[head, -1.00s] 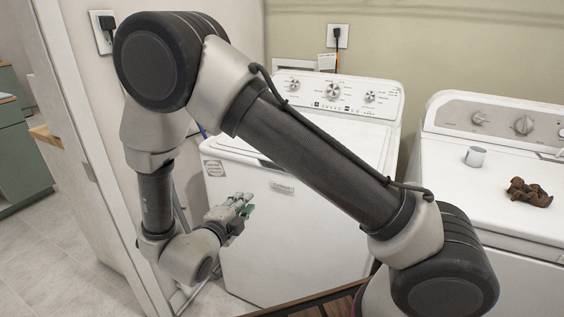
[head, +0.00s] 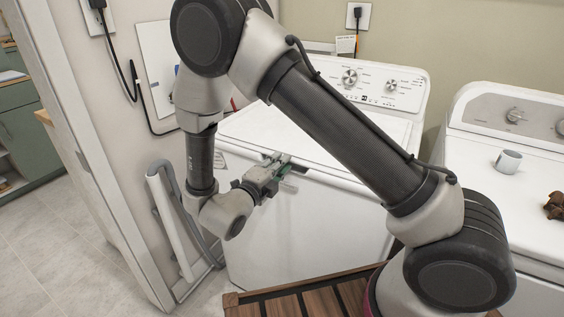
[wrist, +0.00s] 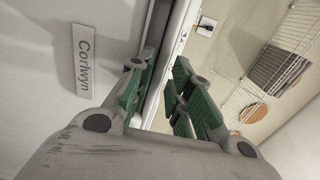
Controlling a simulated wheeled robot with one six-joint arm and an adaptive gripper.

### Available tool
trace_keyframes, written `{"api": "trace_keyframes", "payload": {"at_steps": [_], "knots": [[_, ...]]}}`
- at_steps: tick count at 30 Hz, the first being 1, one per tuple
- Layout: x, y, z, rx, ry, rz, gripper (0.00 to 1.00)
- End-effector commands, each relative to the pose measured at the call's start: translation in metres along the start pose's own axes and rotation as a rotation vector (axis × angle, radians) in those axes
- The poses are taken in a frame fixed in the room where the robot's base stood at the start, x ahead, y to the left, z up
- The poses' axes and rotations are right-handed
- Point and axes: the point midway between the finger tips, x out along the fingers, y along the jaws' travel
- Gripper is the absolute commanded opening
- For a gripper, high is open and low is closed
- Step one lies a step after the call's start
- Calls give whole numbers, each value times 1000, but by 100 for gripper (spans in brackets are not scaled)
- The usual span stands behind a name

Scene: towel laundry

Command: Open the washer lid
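The white top-loading washer (head: 310,230) stands in the middle of the head view, with its lid (head: 240,125) lying down, partly hidden behind my arm. My gripper (head: 284,166) is at the lid's front edge, pointing toward the washer. In the wrist view my gripper (wrist: 165,62) has its green-padded fingers spread apart. The washer front with a "Corlwyn" label (wrist: 85,62) is on the left there, and the lid's edge (wrist: 178,35) runs between and beyond the fingertips. I cannot tell whether a finger touches the lid.
A slatted wooden surface (head: 300,303) is at the bottom. A drying rack (head: 172,225) leans by the left wall. A wire shelf (wrist: 255,85) shows above.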

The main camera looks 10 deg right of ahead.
Motion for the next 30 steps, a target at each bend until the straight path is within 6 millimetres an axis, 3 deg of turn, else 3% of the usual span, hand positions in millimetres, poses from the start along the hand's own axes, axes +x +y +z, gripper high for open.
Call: {"api": "trace_keyframes", "payload": {"at_steps": [4,12,16,25,30], "knots": [[12,0,0,0,1,0,21],[14,0,0,-1,-1,1,21],[14,0,0,-1,-1,1,0],[14,-1,0,0,-1,4,0],[14,-14,0,3,0,26,0]]}}
